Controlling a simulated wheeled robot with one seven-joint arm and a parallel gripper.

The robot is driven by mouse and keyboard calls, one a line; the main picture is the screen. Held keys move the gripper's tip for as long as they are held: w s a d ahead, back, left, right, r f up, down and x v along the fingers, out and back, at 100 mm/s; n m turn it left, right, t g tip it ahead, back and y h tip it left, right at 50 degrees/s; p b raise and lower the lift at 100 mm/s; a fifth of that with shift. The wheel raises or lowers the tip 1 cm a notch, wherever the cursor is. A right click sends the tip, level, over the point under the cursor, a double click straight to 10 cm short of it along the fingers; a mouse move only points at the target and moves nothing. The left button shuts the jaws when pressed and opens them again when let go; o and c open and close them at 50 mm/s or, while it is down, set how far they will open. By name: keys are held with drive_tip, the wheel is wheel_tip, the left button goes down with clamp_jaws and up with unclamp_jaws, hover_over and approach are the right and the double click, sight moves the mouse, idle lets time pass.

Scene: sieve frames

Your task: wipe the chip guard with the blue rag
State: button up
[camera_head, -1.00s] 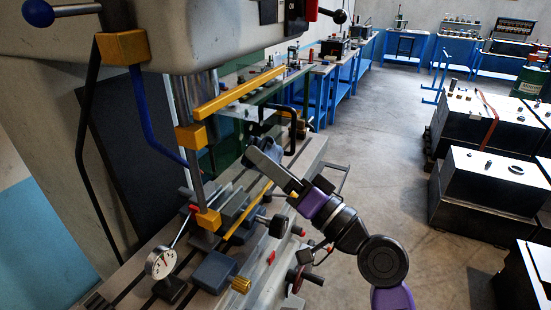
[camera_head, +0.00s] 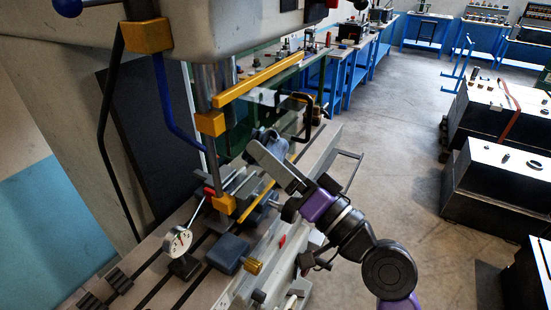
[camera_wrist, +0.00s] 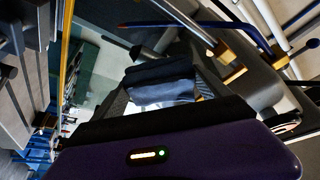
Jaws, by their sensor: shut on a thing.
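The chip guard is a clear panel with a yellow top bar (camera_head: 262,78) and a yellow lower bar, mounted on the drill press beside its column. In the wrist view its yellow edge (camera_wrist: 65,45) runs down the left side, with clear panel to the right of it. My gripper (camera_head: 266,148) is shut on the blue rag (camera_head: 268,137), close to the guard's right end. The rag (camera_wrist: 163,92) shows folded between the fingers in the wrist view. I cannot tell whether the rag touches the panel.
A dial gauge (camera_head: 177,241) stands on the machine table, beside a blue-grey block (camera_head: 228,253) with a brass knob. A dark bent handle (camera_head: 309,118) is just beyond the gripper. Open floor (camera_head: 400,130) lies to the right, before black-sided boxes (camera_head: 500,185).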

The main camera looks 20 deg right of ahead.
sight(284, 149)
drive_tip(key=shift+d+r, duration=0.1)
drive_tip(key=shift+r, duration=0.35)
drive_tip(key=shift+w+d+f+b, duration=0.1)
drive_tip(key=shift+w+d+b, duration=0.55)
drive_tip(key=shift+w+d, duration=0.45)
drive_tip(key=shift+w+d+b, duration=0.35)
drive_tip(key=shift+w+d, duration=0.05)
drive_tip(key=shift+d, duration=0.3)
drive_tip(key=shift+w+d+b, duration=0.35)
drive_tip(key=shift+w+d, duration=0.1)
drive_tip(key=shift+d, duration=0.3)
drive_tip(key=shift+w+d+b, duration=0.35)
drive_tip(key=shift+w+d, duration=0.05)
drive_tip(key=shift+d, duration=0.3)
drive_tip(key=s+d+b, duration=0.1)
drive_tip(key=s+d, duration=0.2)
drive_tip(key=s, duration=0.2)
drive_tip(key=shift+d, duration=0.25)
drive_tip(key=shift+s+d+b, duration=0.55)
drive_tip(key=shift+s+d, duration=0.35)
drive_tip(key=shift+s, duration=0.25)
